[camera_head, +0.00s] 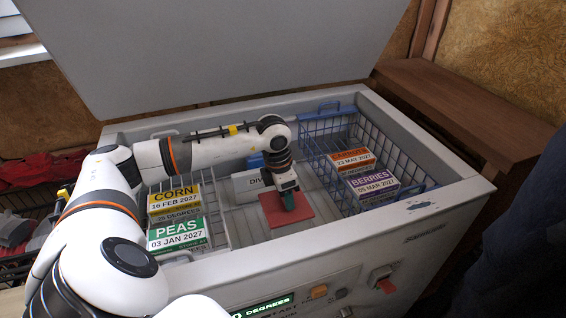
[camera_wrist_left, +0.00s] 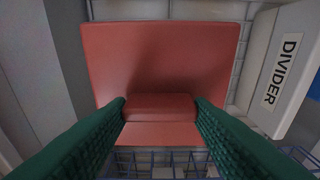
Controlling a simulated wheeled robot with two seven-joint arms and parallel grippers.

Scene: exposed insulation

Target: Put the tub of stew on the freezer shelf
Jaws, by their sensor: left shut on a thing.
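The tub of stew shows as a flat red square top (camera_head: 272,210) in the middle of the open chest freezer, between the two side baskets. In the left wrist view the red top (camera_wrist_left: 160,55) fills the centre, with a raised red grip block between the fingers. My left gripper (camera_head: 288,200) points down over the middle of it, and its green fingers (camera_wrist_left: 160,108) are shut on that block. The tub's sides and underside are hidden, so I cannot tell whether it touches the freezer shelf (camera_head: 240,221). My right gripper is not in view.
A white divider (camera_head: 247,186) stands behind the tub and shows at right in the wrist view (camera_wrist_left: 284,72). Corn (camera_head: 174,199) and peas (camera_head: 177,234) boxes stand left. A blue wire basket (camera_head: 318,166) at right holds carrots (camera_head: 352,160) and berries (camera_head: 373,186). The freezer's lid is raised.

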